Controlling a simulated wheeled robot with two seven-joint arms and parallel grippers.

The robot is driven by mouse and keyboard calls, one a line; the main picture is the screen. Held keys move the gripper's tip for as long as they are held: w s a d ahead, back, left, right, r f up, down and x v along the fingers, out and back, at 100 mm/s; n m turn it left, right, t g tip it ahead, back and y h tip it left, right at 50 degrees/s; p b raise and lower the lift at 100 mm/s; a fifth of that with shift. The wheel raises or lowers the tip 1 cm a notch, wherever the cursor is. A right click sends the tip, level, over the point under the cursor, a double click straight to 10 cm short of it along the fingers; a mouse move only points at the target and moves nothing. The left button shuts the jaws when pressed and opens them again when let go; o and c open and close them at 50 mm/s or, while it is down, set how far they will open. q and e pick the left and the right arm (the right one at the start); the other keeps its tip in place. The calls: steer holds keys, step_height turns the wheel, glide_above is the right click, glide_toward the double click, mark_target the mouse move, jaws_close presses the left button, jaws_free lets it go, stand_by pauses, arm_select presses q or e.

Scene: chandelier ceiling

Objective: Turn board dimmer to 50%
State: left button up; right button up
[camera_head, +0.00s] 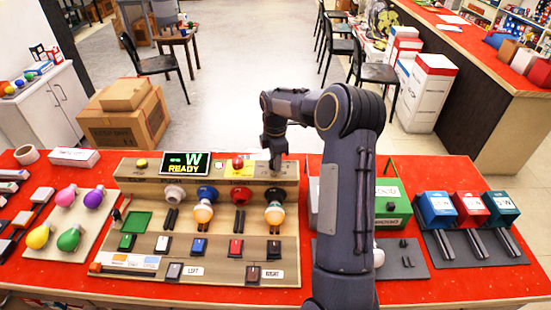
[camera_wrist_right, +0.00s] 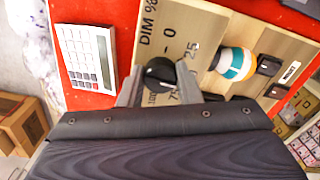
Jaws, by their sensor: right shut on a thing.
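The wooden board (camera_head: 140,201) lies on the red table and carries sockets, switches and a display. In the right wrist view the black dimmer knob (camera_wrist_right: 158,74) sits on the board's panel beside "DIM %" and a printed scale with 0, 25 and 75 legible. My right gripper (camera_head: 274,166) reaches down onto the panel's right end; in the wrist view its fingers (camera_wrist_right: 158,84) are shut on the knob, one on each side. The knob's exact setting is hard to read. The display (camera_head: 185,164) reads "-- W READY". My left gripper is not in view.
Bulbs stand in sockets on the board, including an orange-white one (camera_head: 203,212). Loose coloured bulbs (camera_head: 68,238) lie on a left tray. A green box (camera_head: 392,200) and blue, red and teal blocks (camera_head: 470,208) stand right. A calculator (camera_wrist_right: 84,55) lies behind the board.

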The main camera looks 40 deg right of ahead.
steer(key=shift+n, duration=0.5)
steer(key=o, duration=1)
steer(key=shift+c, duration=0.2)
steer(key=shift+r, duration=0.1)
step_height(320, 180, up, 8)
steer(key=shift+f+b, duration=0.15)
steer(key=shift+b, duration=0.4)
